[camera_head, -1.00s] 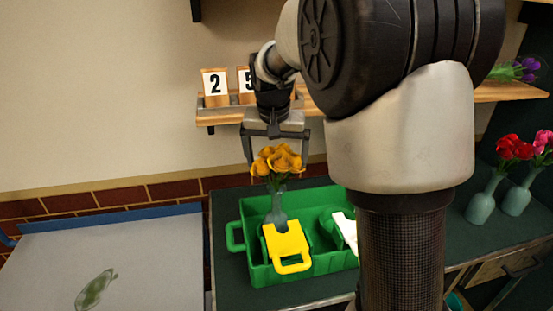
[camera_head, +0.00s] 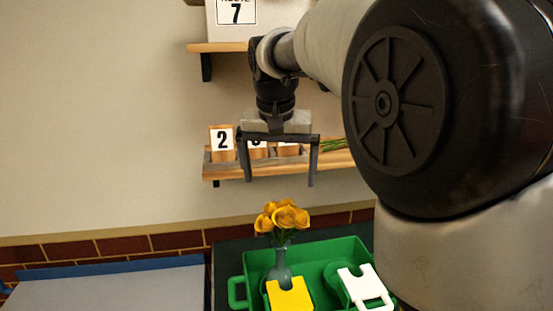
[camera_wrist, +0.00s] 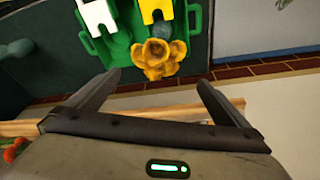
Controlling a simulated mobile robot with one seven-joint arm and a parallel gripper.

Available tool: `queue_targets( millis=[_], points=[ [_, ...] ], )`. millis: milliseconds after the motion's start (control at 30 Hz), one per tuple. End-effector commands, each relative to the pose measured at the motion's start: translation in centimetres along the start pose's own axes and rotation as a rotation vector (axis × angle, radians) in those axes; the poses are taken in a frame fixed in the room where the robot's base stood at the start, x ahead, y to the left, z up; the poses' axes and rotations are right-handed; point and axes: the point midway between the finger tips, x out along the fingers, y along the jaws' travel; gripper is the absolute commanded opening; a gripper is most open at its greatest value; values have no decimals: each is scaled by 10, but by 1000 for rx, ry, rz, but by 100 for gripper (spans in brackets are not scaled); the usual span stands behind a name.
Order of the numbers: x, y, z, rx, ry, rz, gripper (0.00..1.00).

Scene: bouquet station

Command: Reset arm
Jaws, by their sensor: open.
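My gripper (camera_head: 277,172) is open and empty, pointing down in front of the wall shelf and above the orange flowers (camera_head: 282,218). A clear gap separates the fingertips from the blooms. The flowers stand upright in a grey-blue vase (camera_head: 279,265) inside the green crate (camera_head: 342,248). In the wrist view the two fingers (camera_wrist: 150,85) are spread wide, with the flowers (camera_wrist: 155,58) beyond them. My arm fills the right side of the head view and hides what is behind it.
A wooden shelf (camera_head: 225,169) with numbered blocks is behind my gripper. A higher shelf (camera_head: 215,47) bears a box marked 7. Yellow (camera_head: 289,295) and white (camera_head: 364,286) tags are at the crate. A pale table (camera_head: 110,290) with a blue edge is lower left.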

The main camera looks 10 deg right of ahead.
Motion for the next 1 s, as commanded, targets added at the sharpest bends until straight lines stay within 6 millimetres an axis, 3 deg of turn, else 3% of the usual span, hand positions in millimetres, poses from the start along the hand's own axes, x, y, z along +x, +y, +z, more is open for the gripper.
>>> queue_targets(
  millis=[100, 233, 367, 467, 633, 800, 1000],
  points=[
    [-19, 0, 0, -1, 2, -1, 100],
    [-30, 0, 0, -2, 1, -1, 100],
    [-45, 10, 13, -21, 11, -18, 100],
    [-63, 27, 40, -61, 34, -49, 100],
    [-82, 60, 110, -167, 100, -104, 100],
    [-76, 83, 174, -260, 167, -128, 100],
    [-61, 95, 213, -318, 211, -130, 100]
  ],
)
